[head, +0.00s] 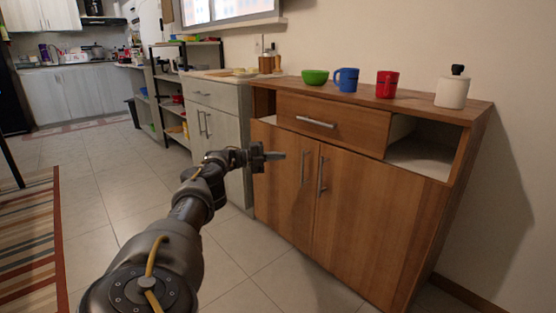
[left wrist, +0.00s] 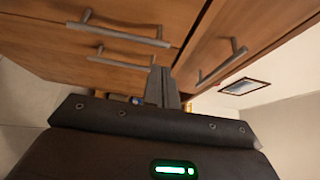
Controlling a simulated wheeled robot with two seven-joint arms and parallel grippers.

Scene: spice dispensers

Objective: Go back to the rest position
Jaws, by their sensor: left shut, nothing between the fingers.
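My left arm reaches in from the lower left of the head view. Its gripper (head: 279,156) is in front of the wooden cabinet (head: 366,225), near the upper part of its left door. The gripper is shut and holds nothing. In the left wrist view its two fingers (left wrist: 163,87) are together, pointing toward the wooden fronts and their metal handles. I cannot tell from these views how far the fingertips are from the cabinet. My right gripper is in neither view.
On the cabinet top stand a green bowl (head: 315,77), a blue mug (head: 346,79), a red mug (head: 387,84) and a white dispenser (head: 453,88) with a black top. A pale cabinet (head: 214,128) adjoins on the left. Open tiled floor (head: 110,190) and a striped rug (head: 30,235) lie left.

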